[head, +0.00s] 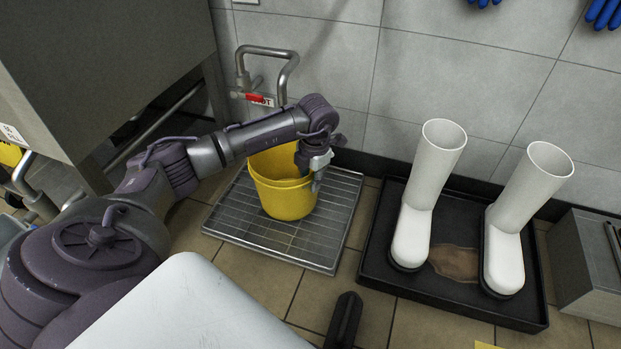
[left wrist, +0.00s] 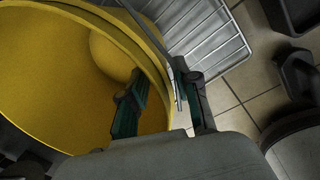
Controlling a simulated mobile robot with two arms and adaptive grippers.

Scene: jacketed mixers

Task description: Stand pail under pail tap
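The yellow pail (head: 278,197) is upright and appears to stand on a metal grate (head: 300,249) by the wall. The pail tap (head: 266,53), a bent grey pipe with a red tag, rises at the wall above and behind it. The spout's lower end is hidden behind my left arm. My left gripper (head: 318,172) is at the pail's right rim. In the left wrist view, one finger is inside the pail (left wrist: 40,85) and one outside. The rim passes between them, with a gap showing beside the inner finger. My right gripper is out of view.
A black tray (head: 455,299) with two white boots (head: 427,190) lies right of the grate. A grey metal box (head: 590,265) stands at the far right. A large steel unit (head: 110,60) fills the upper left. Tiled floor shows between grate and tray.

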